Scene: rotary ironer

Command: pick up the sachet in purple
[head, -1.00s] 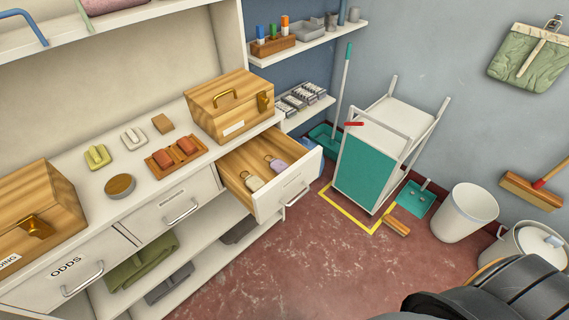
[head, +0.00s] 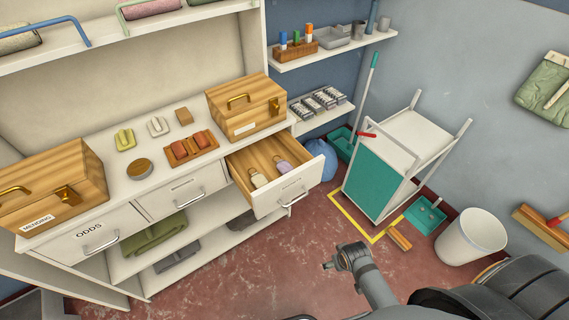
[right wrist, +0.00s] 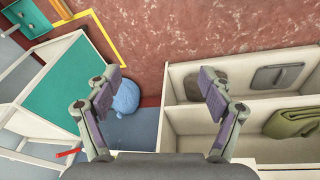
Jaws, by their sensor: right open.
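The purple sachet (head: 284,167) lies in the open wooden-floored drawer (head: 310,181) under the counter, beside a cream sachet (head: 259,180). Each has a brown loop at its end. My right gripper (head: 329,266) is over the red floor, in front of and below the open drawer, clear of it. In the right wrist view my right gripper (right wrist: 160,82) is open with nothing between its fingers; the sachets do not show there. My left gripper is not in view.
A wooden box (head: 247,117) stands on the counter above the drawer. A trolley (head: 375,180) stands right of it, with a blue bag (head: 320,160) between. Lower shelves hold folded cloth (head: 153,235). The floor before the drawer is clear.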

